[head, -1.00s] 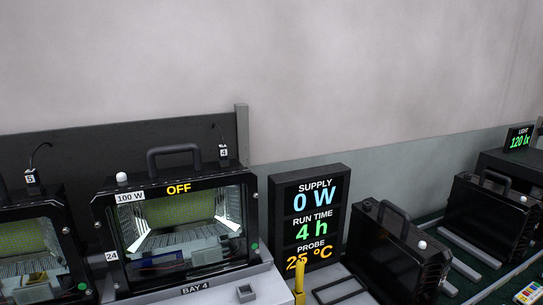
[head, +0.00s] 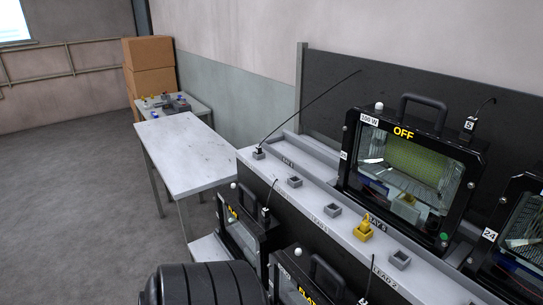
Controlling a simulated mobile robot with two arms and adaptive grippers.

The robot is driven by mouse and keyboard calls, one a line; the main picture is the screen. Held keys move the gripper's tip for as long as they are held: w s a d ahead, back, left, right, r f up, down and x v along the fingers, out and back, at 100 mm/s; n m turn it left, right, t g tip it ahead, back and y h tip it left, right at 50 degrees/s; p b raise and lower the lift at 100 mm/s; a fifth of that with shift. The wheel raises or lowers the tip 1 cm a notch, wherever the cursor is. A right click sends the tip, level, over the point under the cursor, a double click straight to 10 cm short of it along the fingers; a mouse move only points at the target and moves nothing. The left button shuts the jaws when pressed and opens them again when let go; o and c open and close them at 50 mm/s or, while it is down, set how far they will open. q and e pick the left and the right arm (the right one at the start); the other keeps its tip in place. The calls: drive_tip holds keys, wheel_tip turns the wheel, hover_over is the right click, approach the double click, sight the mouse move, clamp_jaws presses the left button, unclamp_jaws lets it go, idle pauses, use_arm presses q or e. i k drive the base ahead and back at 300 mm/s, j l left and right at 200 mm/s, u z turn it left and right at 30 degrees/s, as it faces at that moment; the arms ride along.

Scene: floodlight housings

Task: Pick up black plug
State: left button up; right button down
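A small black plug (head: 259,150) with a thin black cable stands in a grey holder at the left end of the long grey bench. Another black plug (head: 470,124), labelled 5, sits at the top right of the floodlight housing marked OFF. A further dark plug (head: 265,214) with a cable is on the lower housing at the front. Which of these is the task's black plug I cannot tell. Neither of my grippers is in view.
The bench (head: 330,225) carries several grey holders and a yellow plug (head: 363,230). The OFF housing (head: 410,165) stands on it. A bare grey table (head: 183,150) stands to the left, with cardboard boxes (head: 150,70) behind. The floor (head: 70,200) at left is open.

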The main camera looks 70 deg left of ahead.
sight(266, 213)
drive_tip(key=u, duration=1.55)
